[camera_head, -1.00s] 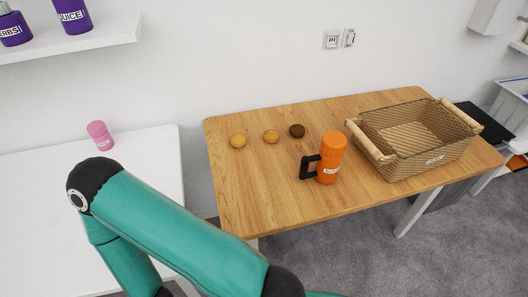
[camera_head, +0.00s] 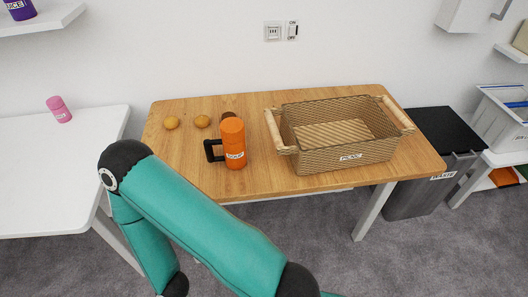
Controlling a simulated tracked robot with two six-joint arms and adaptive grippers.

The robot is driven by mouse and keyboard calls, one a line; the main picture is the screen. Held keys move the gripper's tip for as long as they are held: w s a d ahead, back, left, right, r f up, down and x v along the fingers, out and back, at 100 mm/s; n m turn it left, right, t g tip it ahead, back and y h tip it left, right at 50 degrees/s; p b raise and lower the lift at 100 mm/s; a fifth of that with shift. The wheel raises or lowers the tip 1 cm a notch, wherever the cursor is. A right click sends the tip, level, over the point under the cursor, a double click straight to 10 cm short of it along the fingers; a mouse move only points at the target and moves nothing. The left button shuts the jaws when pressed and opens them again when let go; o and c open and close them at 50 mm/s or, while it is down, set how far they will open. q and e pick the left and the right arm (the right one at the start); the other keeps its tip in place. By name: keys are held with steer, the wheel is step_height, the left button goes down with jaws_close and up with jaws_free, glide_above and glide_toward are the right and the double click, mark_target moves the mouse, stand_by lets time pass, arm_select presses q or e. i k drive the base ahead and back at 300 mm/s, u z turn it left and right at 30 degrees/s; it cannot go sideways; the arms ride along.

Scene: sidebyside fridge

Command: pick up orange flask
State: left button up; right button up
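The orange flask (camera_head: 233,143) stands upright on the wooden table (camera_head: 180,170), left of the basket. It has a black handle on its left side and a white label on its front. One of my teal arms (camera_head: 205,225) crosses the lower middle of the head view, in front of the table's front left. Neither of my grippers shows in the head view.
A wicker basket (camera_head: 386,150) with wooden handles stands right of the flask. Two yellowish round items (camera_head: 202,121) and a dark one (camera_head: 229,115), partly hidden, lie behind it. A white table (camera_head: 40,160) holds a pink container (camera_head: 59,109). A lidded bin (camera_head: 430,180) stands at right.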

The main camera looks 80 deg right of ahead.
mark_target(235, 157)
steer(key=z, duration=0.25)
steer(key=k, duration=0.25)
steer(key=z, duration=1.2)
steer(key=i, duration=0.5)
steer(key=u, duration=0.1)
